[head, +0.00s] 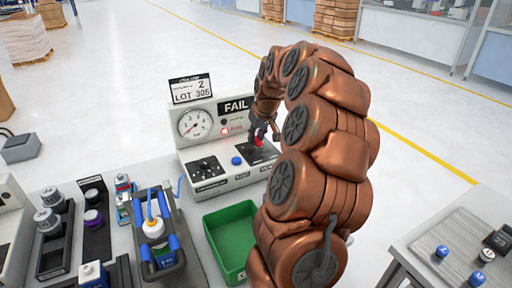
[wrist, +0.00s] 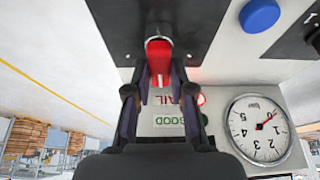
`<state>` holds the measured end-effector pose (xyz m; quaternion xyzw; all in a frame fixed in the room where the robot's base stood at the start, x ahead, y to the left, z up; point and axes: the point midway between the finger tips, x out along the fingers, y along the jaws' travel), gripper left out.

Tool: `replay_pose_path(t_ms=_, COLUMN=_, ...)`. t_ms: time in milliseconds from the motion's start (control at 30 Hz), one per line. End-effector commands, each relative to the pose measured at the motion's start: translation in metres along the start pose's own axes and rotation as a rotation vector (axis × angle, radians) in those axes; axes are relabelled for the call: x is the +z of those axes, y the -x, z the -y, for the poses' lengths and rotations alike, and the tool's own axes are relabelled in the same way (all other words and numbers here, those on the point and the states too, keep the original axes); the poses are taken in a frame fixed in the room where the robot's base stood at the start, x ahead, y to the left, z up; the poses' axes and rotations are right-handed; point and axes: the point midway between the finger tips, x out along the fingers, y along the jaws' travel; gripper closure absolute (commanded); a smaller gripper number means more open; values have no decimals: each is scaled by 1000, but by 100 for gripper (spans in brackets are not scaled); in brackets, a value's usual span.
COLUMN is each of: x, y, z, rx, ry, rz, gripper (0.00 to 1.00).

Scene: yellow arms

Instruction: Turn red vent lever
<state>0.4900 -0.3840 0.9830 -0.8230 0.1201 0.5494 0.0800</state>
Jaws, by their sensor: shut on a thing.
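The red vent lever (head: 258,144) is on the right part of the light grey test panel (head: 205,106), over a black plate. In the wrist view, which is upside down, the red lever (wrist: 159,50) stands at top centre. My gripper (wrist: 160,74) is shut on the lever, a dark finger on each side of it. In the head view my gripper (head: 263,131) reaches the panel from above and partly hides the lever. The lever's exact angle is hard to tell.
A pressure gauge (head: 195,124) and a blue button (head: 237,161) are left of the lever.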

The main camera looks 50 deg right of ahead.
Motion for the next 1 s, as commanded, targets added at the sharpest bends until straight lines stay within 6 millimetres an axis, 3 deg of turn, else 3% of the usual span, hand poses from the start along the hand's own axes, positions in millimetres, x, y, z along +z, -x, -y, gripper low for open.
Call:
replay_pose_path(t_ms=33, x=3, y=-6, z=-1, rx=20, ry=-38, rz=-1, gripper=100)
replay_pose_path(t_ms=600, x=3, y=-3, z=-8, rx=220, ry=-522, rz=-1, gripper=100)
replay_pose_path(t_ms=1000, x=4, y=0, z=-10, rx=305, ry=-733, rz=2, gripper=100)
